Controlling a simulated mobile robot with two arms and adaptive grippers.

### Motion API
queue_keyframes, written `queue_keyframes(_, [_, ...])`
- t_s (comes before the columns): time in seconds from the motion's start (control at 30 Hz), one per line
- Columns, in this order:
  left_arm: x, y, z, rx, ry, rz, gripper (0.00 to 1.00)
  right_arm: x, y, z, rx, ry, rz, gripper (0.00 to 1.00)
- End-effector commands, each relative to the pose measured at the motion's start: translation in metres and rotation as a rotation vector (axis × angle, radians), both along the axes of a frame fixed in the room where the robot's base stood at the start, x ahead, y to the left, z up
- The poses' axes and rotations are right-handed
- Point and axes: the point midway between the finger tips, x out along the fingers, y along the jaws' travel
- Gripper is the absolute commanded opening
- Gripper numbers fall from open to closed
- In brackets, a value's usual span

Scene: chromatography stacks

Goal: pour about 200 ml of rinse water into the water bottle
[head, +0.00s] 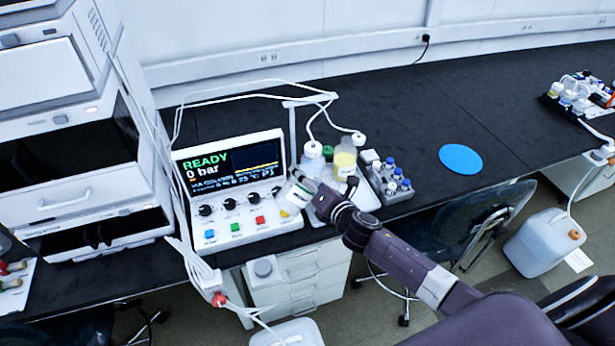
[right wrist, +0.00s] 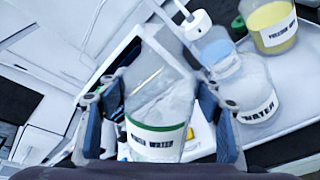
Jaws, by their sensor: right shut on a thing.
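My right gripper (head: 306,187) is shut on a clear bottle with a green band and a white label reading as rinse water (right wrist: 160,100). In the right wrist view its fingers grip both sides of the bottle. The held bottle looks tilted, its upper end toward the other bottles. The water bottle (right wrist: 245,92), clear with a "WATER" label, stands on the tray just right of it in that view. Whether any water is flowing cannot be told. The bottle mouths are hard to make out. My left gripper is not in view.
A bottle of yellow liquid (head: 345,160) stands close by, with tubing overhead. The pump console (head: 230,185) reads READY, 0 bar, at the left. A rack of small bottles (head: 391,180) sits at the right. The bench around the blue disc (head: 461,158) is clear.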

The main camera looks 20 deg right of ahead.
Motion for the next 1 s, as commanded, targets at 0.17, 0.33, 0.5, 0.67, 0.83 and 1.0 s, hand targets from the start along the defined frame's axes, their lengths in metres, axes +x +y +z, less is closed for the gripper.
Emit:
queue_keyframes(0.17, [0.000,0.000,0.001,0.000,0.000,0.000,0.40,0.001,0.000,-0.003,0.052,0.012,0.002,0.09])
queue_keyframes(0.33, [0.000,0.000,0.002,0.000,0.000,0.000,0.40,0.001,0.001,-0.007,0.086,0.023,0.001,0.09])
queue_keyframes(0.5, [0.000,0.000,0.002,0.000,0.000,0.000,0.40,0.001,0.001,-0.007,0.086,0.023,0.002,0.09])
queue_keyframes(0.67, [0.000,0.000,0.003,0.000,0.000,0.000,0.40,0.001,0.001,-0.007,0.089,0.024,0.001,0.09])
queue_keyframes(0.83, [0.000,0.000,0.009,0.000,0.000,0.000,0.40,0.001,0.001,-0.005,0.126,0.036,0.003,0.09])
queue_keyframes(1.0, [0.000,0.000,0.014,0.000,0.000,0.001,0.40,0.001,0.001,-0.005,0.175,0.052,0.002,0.09])
